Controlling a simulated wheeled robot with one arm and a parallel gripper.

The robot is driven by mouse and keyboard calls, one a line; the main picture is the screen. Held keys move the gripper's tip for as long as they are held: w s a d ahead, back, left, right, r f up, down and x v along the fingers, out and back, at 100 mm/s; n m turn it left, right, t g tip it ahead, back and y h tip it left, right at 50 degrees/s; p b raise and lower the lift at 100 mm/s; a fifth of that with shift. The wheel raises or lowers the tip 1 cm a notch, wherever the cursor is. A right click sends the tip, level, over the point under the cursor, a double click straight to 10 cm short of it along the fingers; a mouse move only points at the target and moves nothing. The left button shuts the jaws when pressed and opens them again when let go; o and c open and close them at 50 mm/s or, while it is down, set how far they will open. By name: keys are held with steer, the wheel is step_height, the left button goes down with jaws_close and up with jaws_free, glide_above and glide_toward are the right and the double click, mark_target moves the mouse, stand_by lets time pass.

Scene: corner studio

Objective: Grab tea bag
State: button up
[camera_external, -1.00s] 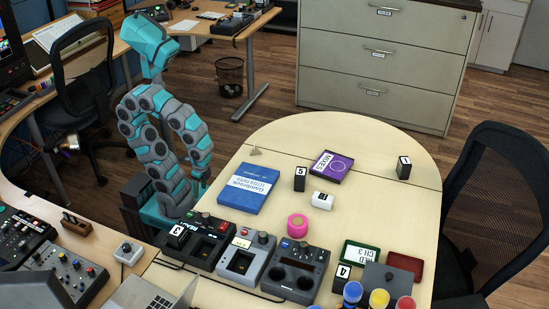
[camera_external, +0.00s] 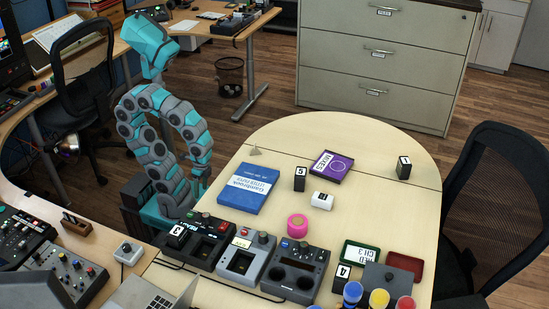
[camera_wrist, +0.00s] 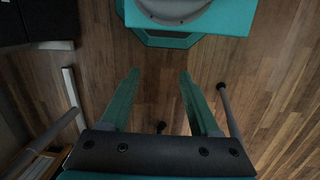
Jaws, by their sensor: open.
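A small beige, pointed thing (camera_external: 255,152), which looks like a pyramid tea bag, sits on the pale table near its far left edge, above the blue box. It is too small to be sure. My gripper (camera_wrist: 158,75) is open and empty in the wrist view, its two teal fingers apart over the wooden floor. The pointed thing is not seen in the wrist view.
The blue box (camera_external: 248,188), purple box (camera_external: 331,166), black block (camera_external: 300,178), white block (camera_external: 322,201) and pink roll (camera_external: 297,225) stand on the table (camera_external: 375,150). Several dark devices line its near side. Bare tabletop surrounds the pointed thing.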

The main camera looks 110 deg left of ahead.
mark_target(255, 145)
steer(key=w+r+m+t+h+b, duration=0.2)
steer(key=w+r+t, duration=0.25)
steer(key=r, duration=0.55)
steer(key=w+r+m+t+h+b, duration=0.15)
steer(key=w+r+t, duration=0.3)
steer(key=r, duration=0.55)
steer(key=w+a+t+b, duration=0.1)
steer(key=a+f+t+y+b, duration=0.1)
steer(key=w+a+n+b, duration=0.1)
steer(key=a+b, duration=0.1)
steer(key=shift+w+f+t+y, duration=0.25)
steer(key=shift+w+t, duration=0.1)
steer(key=shift+t, duration=0.05)
steer(key=a+n+t+y+b, duration=0.1)
steer(key=a, duration=0.2)
steer(key=w+a+n+t+y+b, duration=0.1)
steer(key=a, duration=0.2)
steer(key=w+a+n+y+b, duration=0.1)
steer(key=a+b, duration=0.1)
steer(key=a, duration=0.1)
steer(key=shift+w+a+r+n+t+y, duration=0.15)
steer(key=shift+w+r+n+t+y, duration=0.15)
steer(key=shift+n+t, duration=0.1)
steer(key=shift+x, duration=2.45)
steer(key=shift+c, duration=0.3)
jaws_close()
